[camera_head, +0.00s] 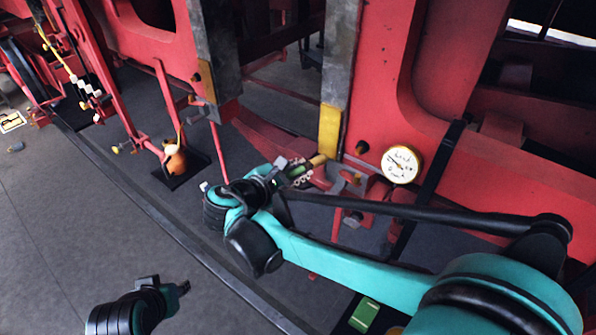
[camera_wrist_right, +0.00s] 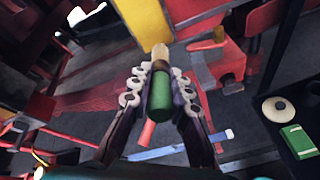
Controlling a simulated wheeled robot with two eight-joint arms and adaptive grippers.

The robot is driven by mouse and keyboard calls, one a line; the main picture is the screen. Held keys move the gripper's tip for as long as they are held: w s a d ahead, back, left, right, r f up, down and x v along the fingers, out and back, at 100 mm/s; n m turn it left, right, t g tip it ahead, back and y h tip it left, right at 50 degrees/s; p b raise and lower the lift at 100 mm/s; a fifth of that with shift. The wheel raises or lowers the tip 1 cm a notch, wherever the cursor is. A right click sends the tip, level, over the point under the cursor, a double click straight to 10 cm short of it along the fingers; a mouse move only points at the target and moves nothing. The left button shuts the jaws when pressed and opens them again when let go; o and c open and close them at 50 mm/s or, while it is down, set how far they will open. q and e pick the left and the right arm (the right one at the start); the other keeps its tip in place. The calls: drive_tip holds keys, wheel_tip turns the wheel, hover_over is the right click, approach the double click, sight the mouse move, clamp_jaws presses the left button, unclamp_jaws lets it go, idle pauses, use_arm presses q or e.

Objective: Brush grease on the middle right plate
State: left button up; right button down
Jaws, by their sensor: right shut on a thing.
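My right gripper (camera_head: 290,172) is shut on a brush with a green handle (camera_wrist_right: 160,96) and a pale tip (camera_wrist_right: 159,56). The brush points away from the wrist, and the tip shows in the head view (camera_head: 318,160) close below a yellow plate (camera_head: 329,132) at the foot of a grey metal post. In the wrist view the tip overlaps the lower edge of the yellow plate (camera_wrist_right: 138,20); I cannot tell whether they touch. A smaller yellow plate (camera_head: 207,80) sits on another post to the left. My left gripper (camera_head: 160,290) is low at the left, its fingers unclear.
A round white gauge (camera_head: 401,164) is on the red frame right of the post. A green box (camera_head: 364,315) lies at the bottom. Red beams surround the brush; grey floor is open at the left.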

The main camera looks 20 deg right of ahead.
sight(301, 167)
drive_tip(key=shift+w+d, duration=0.2)
drive_tip(key=shift+d, duration=0.1)
drive_tip(key=shift+s+a+r+p, duration=0.1)
drive_tip(key=shift+r+p, duration=1.45)
drive_tip(key=shift+r, duration=0.5)
drive_tip(key=shift+f+b, duration=1.75)
drive_tip(key=shift+f, duration=0.35)
drive_tip(key=shift+s+a, duration=0.9)
drive_tip(key=shift+a, duration=0.25)
drive_tip(key=shift+s+a, duration=0.9)
drive_tip(key=shift+a, duration=0.35)
